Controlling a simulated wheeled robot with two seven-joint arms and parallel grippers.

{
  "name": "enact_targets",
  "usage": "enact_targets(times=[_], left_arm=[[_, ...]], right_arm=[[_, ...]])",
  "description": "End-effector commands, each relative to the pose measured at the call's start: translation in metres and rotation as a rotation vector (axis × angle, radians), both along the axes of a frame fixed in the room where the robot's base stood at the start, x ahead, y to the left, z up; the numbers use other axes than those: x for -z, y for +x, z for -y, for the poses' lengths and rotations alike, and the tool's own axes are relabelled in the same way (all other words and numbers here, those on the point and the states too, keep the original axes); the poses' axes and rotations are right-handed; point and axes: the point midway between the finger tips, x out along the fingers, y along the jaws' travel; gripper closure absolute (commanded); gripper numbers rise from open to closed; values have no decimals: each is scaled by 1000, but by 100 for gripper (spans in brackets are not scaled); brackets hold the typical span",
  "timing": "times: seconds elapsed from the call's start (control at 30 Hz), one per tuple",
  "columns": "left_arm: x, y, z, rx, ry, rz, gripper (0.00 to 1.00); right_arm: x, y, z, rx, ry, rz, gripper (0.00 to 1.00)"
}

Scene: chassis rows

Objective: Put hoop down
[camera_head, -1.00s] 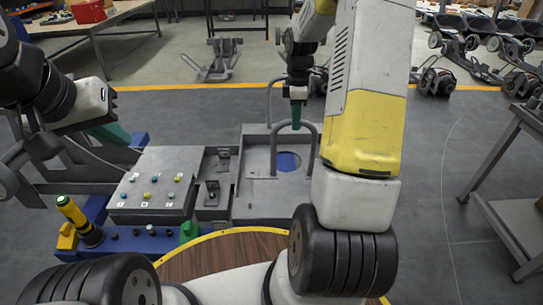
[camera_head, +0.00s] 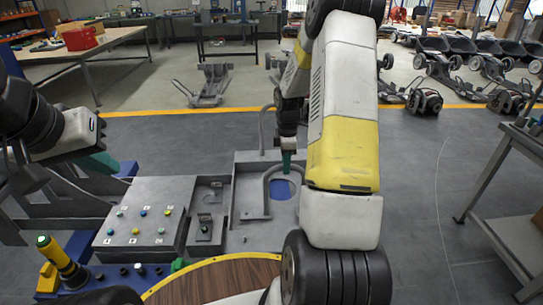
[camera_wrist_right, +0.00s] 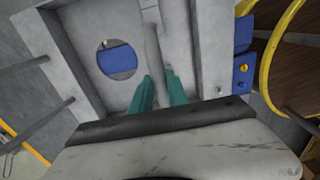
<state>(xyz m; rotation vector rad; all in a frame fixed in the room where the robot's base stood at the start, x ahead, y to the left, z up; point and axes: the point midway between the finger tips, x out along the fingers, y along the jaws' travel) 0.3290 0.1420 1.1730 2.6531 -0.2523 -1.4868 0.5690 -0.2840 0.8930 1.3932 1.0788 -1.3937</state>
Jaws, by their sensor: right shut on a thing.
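The grey hoop (camera_head: 269,190) stands upright over the grey tray (camera_head: 240,230), near its blue disc (camera_head: 281,188). My right gripper (camera_head: 287,160) points down at the hoop's top, with green fingertips. In the right wrist view its fingers (camera_wrist_right: 160,90) are shut on the grey bar of the hoop (camera_wrist_right: 152,35), beside the blue disc. I cannot tell whether the hoop's feet touch the tray floor. My left gripper (camera_head: 100,163) is at the far left with teal fingers partly hidden; its opening is unclear.
A similar grey hoop (camera_head: 263,125) stands at the tray's back edge. A button console (camera_head: 150,215) lies left of the tray, and a yellow-black tool (camera_head: 62,262) stands at the front left. A round wooden top (camera_head: 225,275) is in front. A grey bench (camera_head: 500,180) stands right.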

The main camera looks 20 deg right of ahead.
Motion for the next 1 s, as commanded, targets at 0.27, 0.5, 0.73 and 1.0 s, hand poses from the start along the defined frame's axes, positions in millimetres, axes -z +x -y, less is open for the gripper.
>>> enact_targets(times=[0.27,0.5,0.73,1.0], left_arm=[[0,0,0,0,0,0,100],[0,0,0,0,0,0,100],[0,0,0,0,0,0,100],[0,0,0,0,0,0,100]], right_arm=[[8,1,0,0,-1,3,100],[12,0,0,0,0,0,66],[11,0,0,0,0,0,58],[0,0,0,1,-1,2,58]])
